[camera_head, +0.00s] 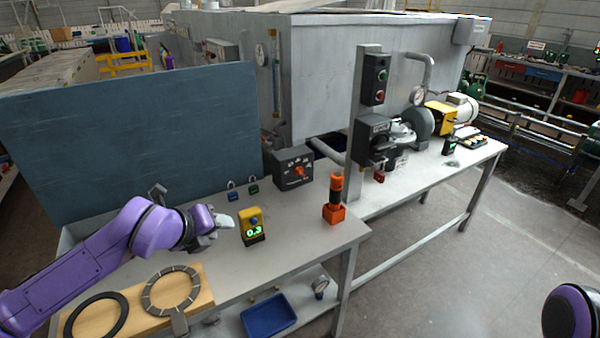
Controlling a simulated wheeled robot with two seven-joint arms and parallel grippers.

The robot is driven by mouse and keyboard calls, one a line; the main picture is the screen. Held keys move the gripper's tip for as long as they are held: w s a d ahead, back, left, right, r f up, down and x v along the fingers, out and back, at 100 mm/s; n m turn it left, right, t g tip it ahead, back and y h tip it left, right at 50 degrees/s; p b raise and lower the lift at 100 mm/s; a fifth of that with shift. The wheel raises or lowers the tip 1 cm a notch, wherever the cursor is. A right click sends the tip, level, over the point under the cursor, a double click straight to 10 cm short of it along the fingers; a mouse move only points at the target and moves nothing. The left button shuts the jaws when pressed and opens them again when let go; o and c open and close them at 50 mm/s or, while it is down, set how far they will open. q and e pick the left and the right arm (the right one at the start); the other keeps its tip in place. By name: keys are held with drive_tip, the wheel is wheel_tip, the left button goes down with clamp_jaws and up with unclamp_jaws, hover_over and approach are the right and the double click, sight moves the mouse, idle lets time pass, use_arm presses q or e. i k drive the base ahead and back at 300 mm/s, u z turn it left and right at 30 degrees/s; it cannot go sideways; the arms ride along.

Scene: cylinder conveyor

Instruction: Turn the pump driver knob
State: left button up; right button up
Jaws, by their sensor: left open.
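A dark box (293,167) with pale markings stands at the back of the near table. A red-orange rotary knob (300,171) is on its front; its label is too small to read, so I cannot tell whether it is the pump driver knob. My left gripper (226,220) is open and empty over the near table. It is left of and in front of the box, well apart from the knob. Only a rounded purple part of my right arm shows at the lower right; its gripper is not in view.
A yellow meter (252,235) reading 0.3 stands just right of my left gripper. An orange-and-black tool (335,200) stands upright near the table's right edge. Two padlocks (253,188) lie near the blue panel (130,140). A board with rings (207,298) lies in front. The grey pump (419,122) is at the right.

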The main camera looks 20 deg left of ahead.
sight(298, 171)
drive_tip(key=i, duration=1.5)
